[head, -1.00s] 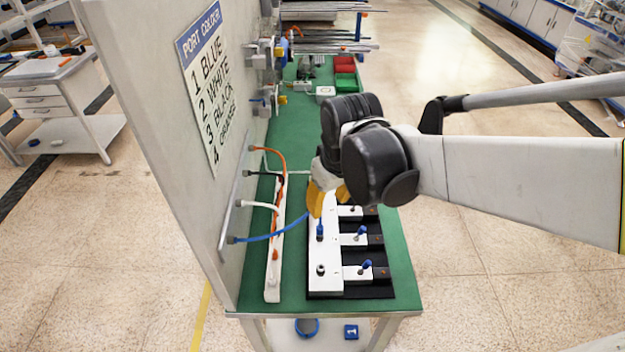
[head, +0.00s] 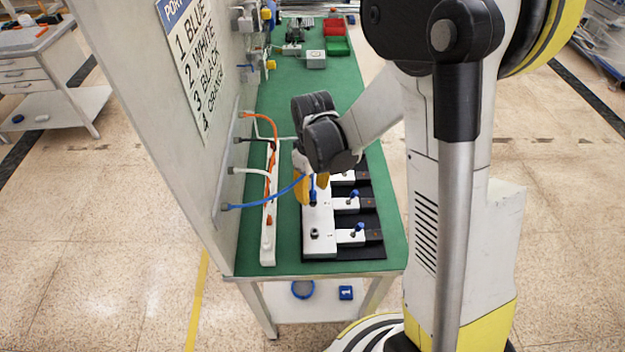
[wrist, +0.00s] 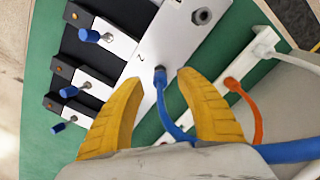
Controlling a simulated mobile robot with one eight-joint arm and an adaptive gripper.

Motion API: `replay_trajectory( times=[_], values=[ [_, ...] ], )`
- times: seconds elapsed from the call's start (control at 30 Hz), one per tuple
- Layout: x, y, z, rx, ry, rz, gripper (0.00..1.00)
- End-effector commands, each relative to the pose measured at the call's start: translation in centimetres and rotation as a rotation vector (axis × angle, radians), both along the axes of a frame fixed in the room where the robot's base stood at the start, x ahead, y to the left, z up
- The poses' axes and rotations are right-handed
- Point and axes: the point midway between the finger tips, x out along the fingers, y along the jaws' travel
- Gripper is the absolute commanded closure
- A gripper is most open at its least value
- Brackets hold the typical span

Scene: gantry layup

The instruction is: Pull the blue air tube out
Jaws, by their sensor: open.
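The blue air tube (head: 270,203) runs from the lowest wall port to a socket on the white manifold block (head: 317,220). In the wrist view its blue end (wrist: 161,80) stands in the socket, and the tube (wrist: 172,118) bends down between my yellow fingers, passing under the palm. My gripper (head: 312,192) is over the block around this end. The wrist view shows the gripper (wrist: 161,84) open, one finger on either side of the tube, with clear gaps. An empty socket (wrist: 202,16) is on the same block.
Blue-capped valves (head: 354,196) line the block's right side. A white strip (head: 268,240) with orange parts lies to its left. Orange (head: 262,118), black and white (head: 250,171) tubes leave the upright panel (head: 215,150). The green bench top (head: 300,90) behind is mostly free.

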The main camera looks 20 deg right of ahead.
Motion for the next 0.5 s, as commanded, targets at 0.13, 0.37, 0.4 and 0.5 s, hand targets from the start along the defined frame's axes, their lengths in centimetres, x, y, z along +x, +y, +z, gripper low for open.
replay_trajectory(
  times=[0.13, 0.37, 0.4, 0.5],
  values=[
    [0.0, 0.0, -1.9, 0.0, 0.0, 0.0, 0.57],
    [0.0, 0.0, -2.7, 0.0, 0.0, 0.0, 0.57],
    [0.0, 0.0, -2.7, 0.0, 0.0, 0.0, 0.57],
    [0.0, 0.0, -2.6, 0.0, 0.0, 0.0, 0.57]
  ],
)
